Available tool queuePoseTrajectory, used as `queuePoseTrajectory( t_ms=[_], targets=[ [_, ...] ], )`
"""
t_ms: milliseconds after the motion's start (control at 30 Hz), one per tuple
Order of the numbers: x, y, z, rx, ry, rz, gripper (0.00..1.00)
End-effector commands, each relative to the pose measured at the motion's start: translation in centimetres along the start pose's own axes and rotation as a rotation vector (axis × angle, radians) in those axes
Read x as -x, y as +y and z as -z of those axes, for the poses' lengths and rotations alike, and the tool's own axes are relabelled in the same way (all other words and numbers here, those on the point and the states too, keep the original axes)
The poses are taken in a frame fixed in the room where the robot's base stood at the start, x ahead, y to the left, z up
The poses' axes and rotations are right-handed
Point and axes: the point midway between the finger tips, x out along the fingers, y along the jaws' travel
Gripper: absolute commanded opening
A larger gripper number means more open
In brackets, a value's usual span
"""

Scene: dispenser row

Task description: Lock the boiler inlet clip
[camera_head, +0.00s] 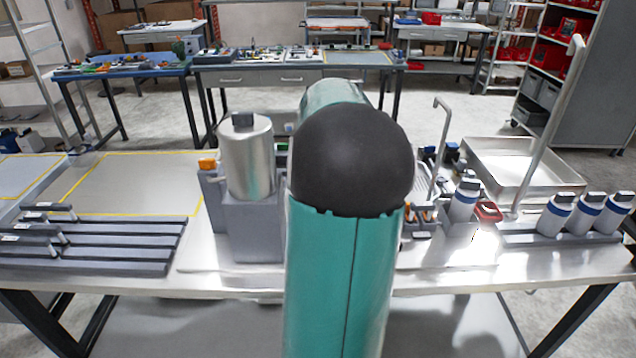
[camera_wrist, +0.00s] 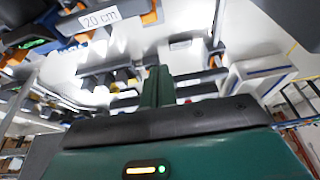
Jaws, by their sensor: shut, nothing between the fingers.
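The boiler, a silver cylinder (camera_head: 247,160) with a dark knob on top, appears to stand on a grey base (camera_head: 256,230) left of my arm in the head view. An orange piece (camera_head: 207,164) sits at the base's upper left; I cannot tell whether it is the inlet clip. My gripper (camera_wrist: 157,76) shows in the wrist view as a narrow green piece, shut and empty. It points towards dark fixtures with orange parts (camera_wrist: 213,61); whether it touches any of them is unclear. In the head view my arm hides the gripper and the middle of the bench.
A grey slotted rack (camera_head: 110,246) with handled tools lies at the left. White bottles with blue bands (camera_head: 556,214) stand at the right, near a metal tray (camera_head: 530,165) and a tall lever (camera_head: 545,125). A "20 cm" label (camera_wrist: 98,17) shows in the wrist view.

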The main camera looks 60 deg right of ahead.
Motion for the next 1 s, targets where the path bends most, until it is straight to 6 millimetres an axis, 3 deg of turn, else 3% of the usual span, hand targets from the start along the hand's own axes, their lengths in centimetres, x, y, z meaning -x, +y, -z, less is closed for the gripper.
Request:
queuePoseTrajectory(
  t_ms=[100,233,1000],
  targets=[
    [1.9,0.0,0.0,-0.002,0.003,-0.001,0.0],
    [2.6,0.0,0.0,0.0,0.002,0.0,0.0],
    [2.7,0.1,0.2,-0.001,0.001,0.0,0.0]
  ],
)
